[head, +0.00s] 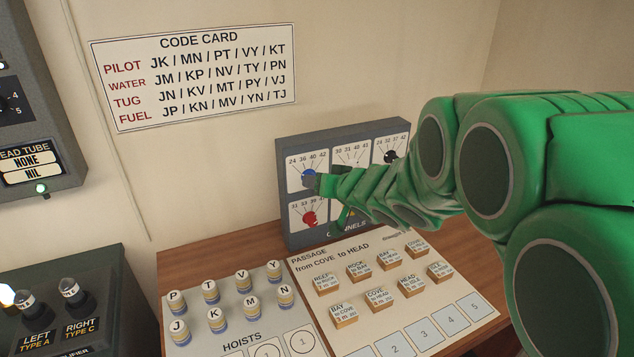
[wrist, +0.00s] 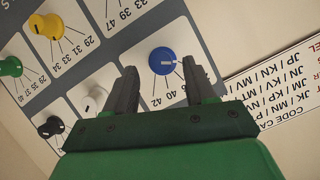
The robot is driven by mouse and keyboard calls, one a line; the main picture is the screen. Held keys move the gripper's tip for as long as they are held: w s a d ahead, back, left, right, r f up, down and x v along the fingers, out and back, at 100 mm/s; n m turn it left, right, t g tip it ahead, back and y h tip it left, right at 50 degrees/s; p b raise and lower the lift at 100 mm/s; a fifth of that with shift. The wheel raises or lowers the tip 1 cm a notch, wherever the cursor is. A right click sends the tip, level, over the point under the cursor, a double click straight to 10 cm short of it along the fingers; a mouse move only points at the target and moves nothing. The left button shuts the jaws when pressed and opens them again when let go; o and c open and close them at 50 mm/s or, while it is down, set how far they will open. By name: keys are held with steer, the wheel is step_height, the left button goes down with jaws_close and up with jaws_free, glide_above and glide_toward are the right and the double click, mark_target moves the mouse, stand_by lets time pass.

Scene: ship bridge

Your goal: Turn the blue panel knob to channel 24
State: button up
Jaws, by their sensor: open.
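The blue knob (head: 308,173) sits in the upper left cell of the grey channels panel (head: 287,150). In the head view the numbers 24, 36, 40 and 42 arc above it. My gripper (head: 319,183) is right at the knob and partly covers it. In the wrist view the blue knob (wrist: 162,60) shows between the two open dark fingers of my gripper (wrist: 160,68). The labels 36, 40 and 42 show there upside down; 24 is not visible. Contact with the knob cannot be told.
A red knob (head: 309,218) is below the blue one, and a black knob (head: 390,156) is at the upper right. Yellow (wrist: 46,25), green (wrist: 10,66) and white (wrist: 95,101) knobs show in the wrist view. The passage board (head: 400,316) lies in front on the desk.

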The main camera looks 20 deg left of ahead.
steer(key=shift+v, duration=2.35)
steer(key=s+d+f+m+h, duration=0.15)
steer(key=d+h, duration=0.25)
steer(key=d, duration=0.6)
steer(key=s+d+f+m+g+h, duration=0.1)
steer(key=s+d+m+h, duration=0.15)
steer(key=d, duration=0.75)
steer(key=s+d+f+m+h, duration=0.1)
steer(key=s+d+h, duration=0.25)
steer(key=d, duration=0.75)
steer(key=s+d+g, duration=0.2)
steer(key=s+g, duration=0.2)
steer(key=s, duration=1)
steer(key=s+d+f+m+g, duration=0.1)
steer(key=s+g, duration=0.4)
steer(key=s, duration=0.9)
steer(key=shift+s+d+f, duration=0.25)
steer(key=shift+d+f, duration=0.05)
steer(key=shift+d, duration=0.35)
